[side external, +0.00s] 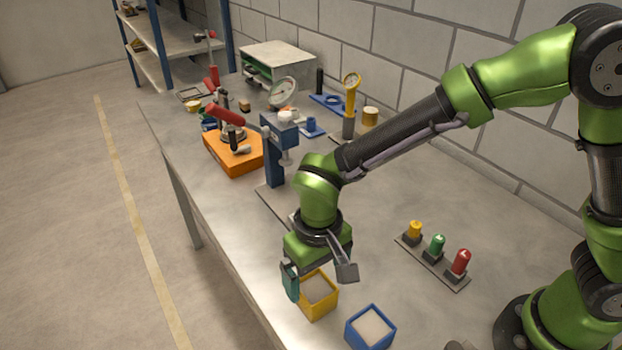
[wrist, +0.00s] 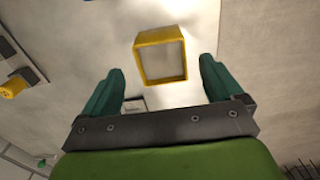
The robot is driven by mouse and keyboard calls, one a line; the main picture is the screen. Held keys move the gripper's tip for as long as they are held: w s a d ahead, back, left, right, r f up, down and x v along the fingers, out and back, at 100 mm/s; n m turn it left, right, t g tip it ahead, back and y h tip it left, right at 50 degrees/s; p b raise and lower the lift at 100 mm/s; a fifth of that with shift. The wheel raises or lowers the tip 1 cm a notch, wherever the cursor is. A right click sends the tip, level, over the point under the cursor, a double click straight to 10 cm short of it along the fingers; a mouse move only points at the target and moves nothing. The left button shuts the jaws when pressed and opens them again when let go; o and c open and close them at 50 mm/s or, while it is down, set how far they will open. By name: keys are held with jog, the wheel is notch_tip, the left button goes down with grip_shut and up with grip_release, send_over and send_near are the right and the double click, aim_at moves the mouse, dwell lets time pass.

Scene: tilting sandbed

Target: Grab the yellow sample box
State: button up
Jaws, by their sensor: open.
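The yellow sample box (side external: 318,305) is a small open-topped box with pale sand-like fill, standing on the metal table near its front edge. In the side view my gripper (side external: 318,278) is just above and behind it, and one finger overlaps the box's edge in the picture. In the wrist view the yellow box (wrist: 137,62) lies beyond the fingertips, roughly centred between them. My gripper (wrist: 161,75) is open with nothing between its fingers. Whether a finger touches the box cannot be told.
A blue box (side external: 352,335) with similar fill stands close to the right of the yellow one. A strip with yellow, green and red buttons (side external: 437,246) lies further right. An orange tilting device (side external: 232,155) and a blue press (side external: 273,150) stand behind. The table's left edge is near.

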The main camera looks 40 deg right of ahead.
aim_at(316, 288)
notch_tip(316, 288, down, 4)
jog(key=shift+a+f, duration=0.1)
jog(key=shift+f, duration=0.05)
jog(key=shift+c, duration=0.4)
